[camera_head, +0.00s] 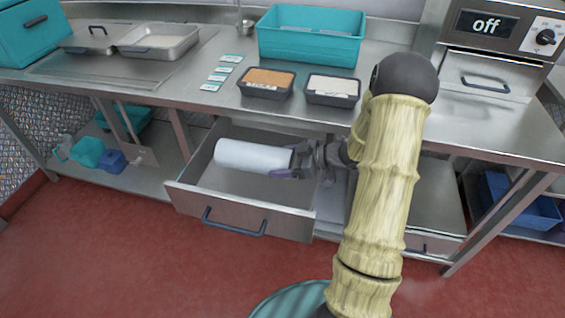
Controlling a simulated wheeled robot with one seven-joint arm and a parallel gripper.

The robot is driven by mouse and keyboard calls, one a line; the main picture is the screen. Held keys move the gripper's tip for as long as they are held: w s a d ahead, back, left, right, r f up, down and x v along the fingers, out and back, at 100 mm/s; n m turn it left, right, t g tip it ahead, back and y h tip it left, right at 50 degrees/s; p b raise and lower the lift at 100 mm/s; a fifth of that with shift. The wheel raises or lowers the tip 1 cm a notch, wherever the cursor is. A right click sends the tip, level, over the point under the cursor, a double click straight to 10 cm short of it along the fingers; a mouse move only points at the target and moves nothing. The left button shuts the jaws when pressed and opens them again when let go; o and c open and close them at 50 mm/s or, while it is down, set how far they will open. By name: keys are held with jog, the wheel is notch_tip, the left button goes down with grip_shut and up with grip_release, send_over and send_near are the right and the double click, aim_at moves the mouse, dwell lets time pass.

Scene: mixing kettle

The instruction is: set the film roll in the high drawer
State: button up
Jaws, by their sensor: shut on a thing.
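The film roll (254,157) is a white cylinder lying roughly level, within the outline of an open metal drawer (236,221) under the counter. My gripper (291,162) is at the roll's right end and is shut on it. I cannot tell whether the roll touches the drawer floor or is held a little above it. The drawer is pulled out towards me, with a dark handle on its front. My arm comes from the lower right and hides the counter and drawers behind it.
Two black food trays (332,90) and a teal bin (310,35) stand on the counter (200,105) above the drawer. A second drawer unit (436,205) is right of my arm. A lower shelf (165,178) with teal and blue containers is at left. Red floor is clear in front.

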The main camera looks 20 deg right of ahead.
jog(key=shift+w+f, duration=0.1)
jog(key=shift+f, duration=0.2)
jog(key=shift+f, duration=0.15)
jog(key=shift+a+f, duration=0.1)
jog(key=shift+a, duration=0.05)
jog(key=o, duration=1.4)
jog(key=shift+d, duration=0.25)
jog(key=shift+c, duration=0.2)
jog(key=shift+s, duration=0.2)
jog(key=shift+r, duration=0.55)
jog(key=p+v, duration=0.1)
jog(key=v, duration=1.1)
